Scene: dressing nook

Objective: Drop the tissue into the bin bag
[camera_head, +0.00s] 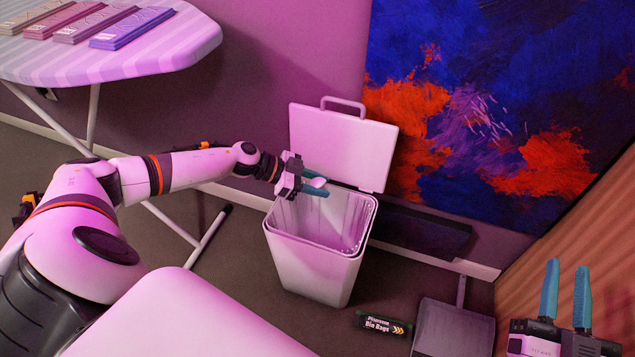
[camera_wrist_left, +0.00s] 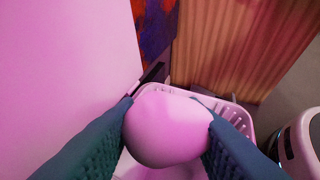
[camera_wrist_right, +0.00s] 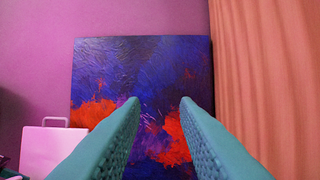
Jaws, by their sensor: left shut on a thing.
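The tissue (camera_wrist_left: 168,128) is a pale, rounded wad that looks pink in this light. My left gripper (camera_head: 318,187) is shut on it, with one teal finger on each side in the left wrist view (camera_wrist_left: 167,125). In the head view the tissue (camera_head: 317,182) shows small between the fingertips, above the bin's opening. The bin (camera_head: 312,267) is a pale tapered box with its lid (camera_head: 343,145) raised at the back. A light bin bag (camera_head: 345,219) lines its inside. My right gripper (camera_head: 566,295) is open and empty at the lower right, its fingers apart.
A striped ironing board (camera_head: 160,50) with several folded items stands at the left. A large painting (camera_head: 490,90) leans behind the bin.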

